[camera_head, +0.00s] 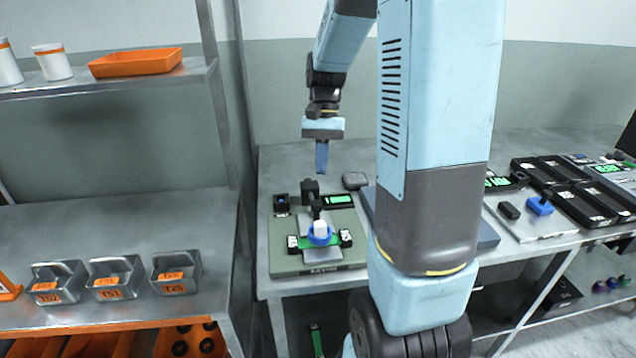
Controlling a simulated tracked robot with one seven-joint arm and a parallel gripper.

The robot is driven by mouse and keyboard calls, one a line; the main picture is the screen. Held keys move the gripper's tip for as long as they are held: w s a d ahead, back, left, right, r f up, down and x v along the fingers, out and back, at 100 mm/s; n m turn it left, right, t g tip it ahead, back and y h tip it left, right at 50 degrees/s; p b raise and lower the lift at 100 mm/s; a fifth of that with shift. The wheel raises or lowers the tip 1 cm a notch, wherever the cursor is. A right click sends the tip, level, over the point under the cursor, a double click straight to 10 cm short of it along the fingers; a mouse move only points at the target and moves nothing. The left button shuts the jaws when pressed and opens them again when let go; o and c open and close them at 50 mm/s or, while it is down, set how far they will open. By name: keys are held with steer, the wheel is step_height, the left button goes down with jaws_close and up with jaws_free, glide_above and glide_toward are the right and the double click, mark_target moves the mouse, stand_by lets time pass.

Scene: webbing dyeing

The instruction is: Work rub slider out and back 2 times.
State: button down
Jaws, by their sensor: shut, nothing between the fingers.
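The rub tester (283,262) stands on the steel bench, a grey-green base plate with a small green display (338,200) at its back. What looks like the rub slider (320,229) is a white block with a blue ring around its foot, in the middle of the tester. A green strip with black-and-white end clamps lies crosswise under it. My gripper (322,172) hangs pointing down above and behind the slider, apart from it. Its fingers are shut with nothing between them.
My arm column hides the middle of the bench. A grey puck-like object (355,181) lies behind the tester. Labelled metal bins (116,278) stand on the left bench. On the right are a blue-handled device (540,206) and black boxes (580,208).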

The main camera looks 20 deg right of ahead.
mark_target(314, 201)
steer(key=shift+w+d+r, duration=0.95)
steer(key=shift+w+r, duration=1.3)
steer(key=shift+w, duration=0.1)
steer(key=s+a+f, duration=0.4)
steer(key=s+f, duration=0.2)
steer(key=f, duration=0.2)
steer(key=shift+s+f, duration=0.35)
steer(key=shift+f, duration=0.05)
